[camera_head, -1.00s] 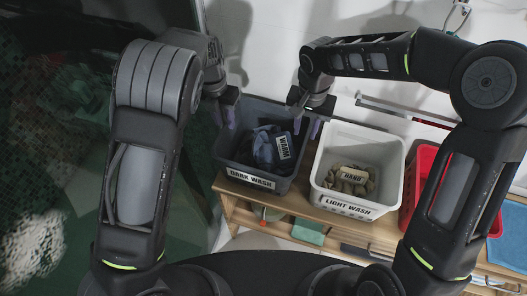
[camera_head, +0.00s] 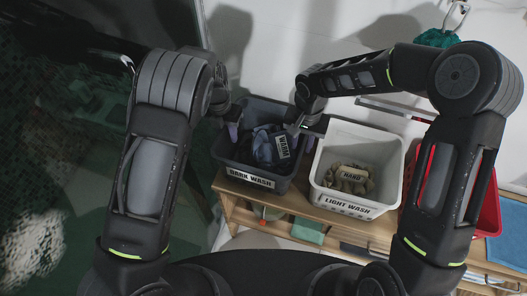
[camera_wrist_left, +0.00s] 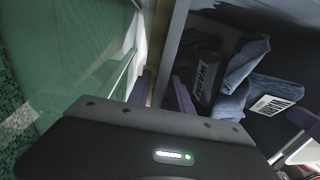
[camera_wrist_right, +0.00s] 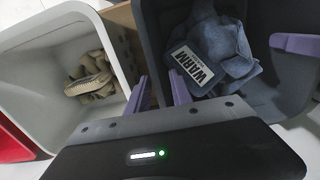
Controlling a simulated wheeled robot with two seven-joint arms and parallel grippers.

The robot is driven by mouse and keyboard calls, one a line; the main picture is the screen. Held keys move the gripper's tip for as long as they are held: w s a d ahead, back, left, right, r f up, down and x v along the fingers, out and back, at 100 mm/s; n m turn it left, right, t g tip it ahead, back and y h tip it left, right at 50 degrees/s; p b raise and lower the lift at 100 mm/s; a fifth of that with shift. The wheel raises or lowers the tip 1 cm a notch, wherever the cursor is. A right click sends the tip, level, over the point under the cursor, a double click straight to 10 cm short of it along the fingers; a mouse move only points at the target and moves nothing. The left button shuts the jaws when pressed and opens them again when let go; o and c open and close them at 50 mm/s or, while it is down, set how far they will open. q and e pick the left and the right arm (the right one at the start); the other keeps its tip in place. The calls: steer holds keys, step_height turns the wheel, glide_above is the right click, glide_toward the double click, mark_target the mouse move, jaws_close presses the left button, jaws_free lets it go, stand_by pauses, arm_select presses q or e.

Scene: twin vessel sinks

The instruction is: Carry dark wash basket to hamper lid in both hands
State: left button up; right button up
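The dark wash basket (camera_head: 250,180), a dark grey bin holding blue clothes with a "WARM" tag (camera_head: 283,147), stands on the wooden shelf. My left gripper (camera_head: 233,132) is at its left wall. In the left wrist view its purple fingers (camera_wrist_left: 163,92) sit apart on either side of that wall. My right gripper (camera_head: 308,138) is at the right wall. In the right wrist view its fingers (camera_wrist_right: 161,92) also straddle the rim, with a gap between them. Firm contact does not show. I cannot identify a hamper lid.
The white light wash basket (camera_head: 345,207) stands close to the right of the dark one, by my right gripper. A red basket (camera_head: 488,215) is further right, partly behind my right arm. The wooden shelf (camera_head: 285,202) runs underneath. A white wall stands behind.

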arm_select(q)
steer(key=shift+d, duration=0.1)
jaws_close()
arm_select(e)
steer(key=shift+a, duration=0.1)
jaws_close()
